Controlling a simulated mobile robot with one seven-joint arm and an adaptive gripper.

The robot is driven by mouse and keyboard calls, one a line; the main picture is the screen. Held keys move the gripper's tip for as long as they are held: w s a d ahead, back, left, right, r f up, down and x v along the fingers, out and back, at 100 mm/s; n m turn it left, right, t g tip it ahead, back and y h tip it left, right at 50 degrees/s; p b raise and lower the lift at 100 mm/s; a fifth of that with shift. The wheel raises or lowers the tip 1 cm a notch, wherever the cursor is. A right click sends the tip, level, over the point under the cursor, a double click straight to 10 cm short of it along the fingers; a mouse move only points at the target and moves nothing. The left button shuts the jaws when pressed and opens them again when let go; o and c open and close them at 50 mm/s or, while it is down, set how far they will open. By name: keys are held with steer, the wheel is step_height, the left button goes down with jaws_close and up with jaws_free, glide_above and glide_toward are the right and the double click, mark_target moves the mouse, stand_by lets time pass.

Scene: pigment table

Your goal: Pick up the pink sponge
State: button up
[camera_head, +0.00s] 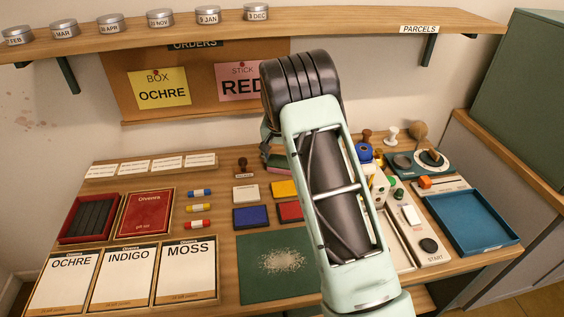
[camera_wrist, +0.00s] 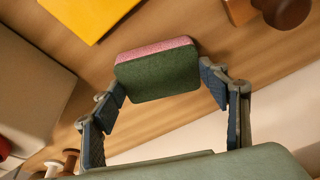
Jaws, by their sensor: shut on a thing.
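In the head view my forearm covers most of that area. A small pink and green part of the sponge (camera_head: 277,161) shows at the left of my arm.
A dark-handled stamp (camera_head: 242,166) stands left of my arm. Coloured pads, including a yellow one (camera_head: 284,189), lie in front of it. A green mat (camera_head: 255,285) with pale powder is at the front. A blue tray (camera_head: 474,243) lies at the right. A shelf (camera_head: 330,24) with tins runs above.

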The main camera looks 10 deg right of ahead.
mark_target(282, 162)
steer(key=shift+r, duration=0.4)
step_height(282, 162, up, 2)
steer(key=shift+r, duration=0.2)
steer(key=s+a+r+b, duration=0.1)
steer(key=s+r, duration=0.8)
steer(key=s, duration=0.5)
steer(key=shift+r, duration=0.35)
